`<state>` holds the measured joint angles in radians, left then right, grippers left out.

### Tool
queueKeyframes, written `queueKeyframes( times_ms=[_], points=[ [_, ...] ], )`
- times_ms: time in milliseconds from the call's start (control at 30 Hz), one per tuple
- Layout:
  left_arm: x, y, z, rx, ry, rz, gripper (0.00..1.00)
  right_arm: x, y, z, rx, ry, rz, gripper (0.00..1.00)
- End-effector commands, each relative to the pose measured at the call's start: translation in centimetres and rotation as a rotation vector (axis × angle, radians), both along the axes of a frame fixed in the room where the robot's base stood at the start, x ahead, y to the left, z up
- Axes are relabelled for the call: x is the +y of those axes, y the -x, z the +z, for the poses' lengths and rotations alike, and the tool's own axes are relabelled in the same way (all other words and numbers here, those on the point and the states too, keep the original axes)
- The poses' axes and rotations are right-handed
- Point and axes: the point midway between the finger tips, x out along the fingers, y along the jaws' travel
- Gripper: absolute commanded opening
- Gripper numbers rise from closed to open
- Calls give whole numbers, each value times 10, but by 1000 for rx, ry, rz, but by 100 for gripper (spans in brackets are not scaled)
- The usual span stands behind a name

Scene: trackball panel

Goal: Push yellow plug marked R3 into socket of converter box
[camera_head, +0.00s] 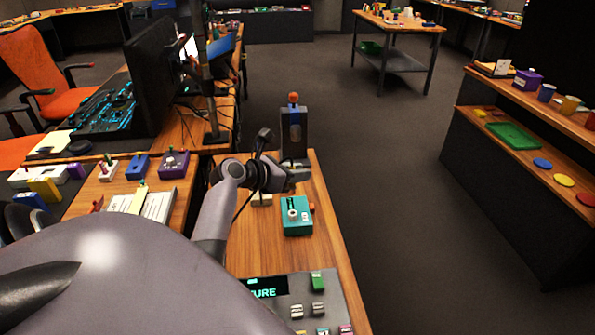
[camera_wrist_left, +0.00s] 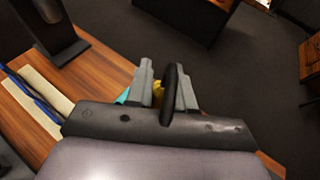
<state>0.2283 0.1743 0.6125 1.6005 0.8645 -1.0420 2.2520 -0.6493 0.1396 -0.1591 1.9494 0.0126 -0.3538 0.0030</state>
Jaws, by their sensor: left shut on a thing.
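My left gripper (camera_head: 296,177) is over the wooden bench, in front of the dark upright stand and just behind the teal box. In the left wrist view its fingers (camera_wrist_left: 166,92) are shut on a yellow piece, the yellow plug (camera_wrist_left: 158,93), mostly hidden by the fingers and a dark loop in front. The R3 mark cannot be read. The teal box (camera_head: 297,229), with a pale round part on top and a red knob at its side, may be the converter box. A teal edge (camera_wrist_left: 122,97) shows left of the fingers in the wrist view. My right gripper is not in view.
A dark stand (camera_head: 294,125) with an orange top rises behind the gripper. A panel (camera_head: 280,312) with a lit display and several buttons lies at the bench front. Small coloured boxes (camera_head: 173,163) stand on the left desk. The floor to the right is free.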

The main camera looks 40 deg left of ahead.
Motion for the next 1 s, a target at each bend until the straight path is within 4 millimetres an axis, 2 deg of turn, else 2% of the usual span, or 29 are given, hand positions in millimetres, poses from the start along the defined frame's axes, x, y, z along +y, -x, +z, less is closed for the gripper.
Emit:
queueKeyframes(
  times_ms=[300, 500, 1000],
  points=[
    [0, 0, -33, 2, 2, 1, 0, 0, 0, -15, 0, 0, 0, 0],
    [0, 0, -48, 0, 2, 1, 0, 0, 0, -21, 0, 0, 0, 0],
    [0, 0, -55, 0, 2, 1, 0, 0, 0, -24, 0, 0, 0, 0]
  ],
)
